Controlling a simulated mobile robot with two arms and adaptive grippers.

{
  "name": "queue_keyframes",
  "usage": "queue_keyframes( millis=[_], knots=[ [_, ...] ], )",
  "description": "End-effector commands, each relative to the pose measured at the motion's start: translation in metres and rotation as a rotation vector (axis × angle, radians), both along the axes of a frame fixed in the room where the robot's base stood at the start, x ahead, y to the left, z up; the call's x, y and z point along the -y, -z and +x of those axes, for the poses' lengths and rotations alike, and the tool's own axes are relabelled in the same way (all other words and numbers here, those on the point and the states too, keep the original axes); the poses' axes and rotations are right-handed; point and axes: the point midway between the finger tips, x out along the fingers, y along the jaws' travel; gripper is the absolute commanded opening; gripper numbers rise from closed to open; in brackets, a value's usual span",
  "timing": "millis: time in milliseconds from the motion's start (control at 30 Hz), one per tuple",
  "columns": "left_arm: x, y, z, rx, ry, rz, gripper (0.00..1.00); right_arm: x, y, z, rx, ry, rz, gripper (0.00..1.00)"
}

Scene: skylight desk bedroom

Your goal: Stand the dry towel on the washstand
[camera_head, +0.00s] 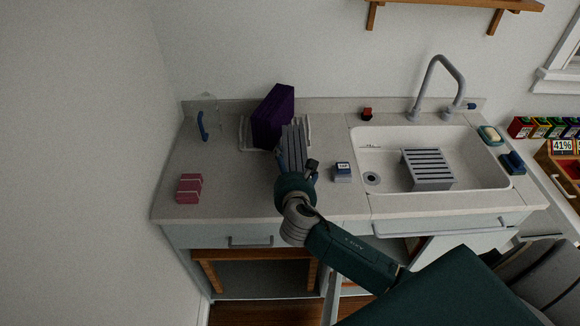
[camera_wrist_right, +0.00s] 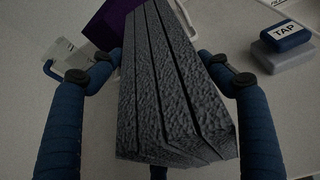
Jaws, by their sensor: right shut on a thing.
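My right gripper (camera_head: 296,172) reaches in from the lower right over the washstand (camera_head: 235,190). It is shut on a grey folded towel (camera_head: 293,146), which shows several upright layers. In the right wrist view the towel (camera_wrist_right: 170,85) fills the middle, between the two blue fingers of the gripper (camera_wrist_right: 160,60). A purple folded towel (camera_head: 270,117) stands upright in a pale rack (camera_head: 243,135) just behind and left of the grey one; it also shows in the wrist view (camera_wrist_right: 112,22). Whether the grey towel touches the counter or rack cannot be told. My left gripper is not in view.
A blue-and-grey block labelled TAP (camera_head: 342,172) sits right of the gripper. The white sink (camera_head: 385,143) holds a grey slatted rack (camera_head: 427,170) below a tall tap (camera_head: 437,75). Pink blocks (camera_head: 189,188) and a clear jug with a blue handle (camera_head: 203,124) stand left. The front-left counter is mostly clear.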

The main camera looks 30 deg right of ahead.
Motion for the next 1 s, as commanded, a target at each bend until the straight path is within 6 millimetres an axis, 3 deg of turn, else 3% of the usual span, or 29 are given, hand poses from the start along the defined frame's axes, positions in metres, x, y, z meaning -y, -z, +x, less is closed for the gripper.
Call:
queue_keyframes(
  millis=[333,367,433,767,1000],
  knots=[
    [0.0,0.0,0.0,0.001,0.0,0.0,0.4,0.0,0.003,0.001,0.003,-0.001,-0.001,0.44],
    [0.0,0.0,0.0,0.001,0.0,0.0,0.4,0.0,0.003,0.0,0.001,-0.001,0.0,0.83],
    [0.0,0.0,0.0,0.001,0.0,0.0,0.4,0.0,0.003,0.0,0.001,-0.001,0.0,0.97],
    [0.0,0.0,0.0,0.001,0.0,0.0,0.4,0.0,0.001,0.0,0.001,0.0,0.0,0.97],
    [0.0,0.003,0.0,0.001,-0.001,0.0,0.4,-0.012,-0.007,-0.025,0.002,-0.003,0.002,0.97]
  ],
)
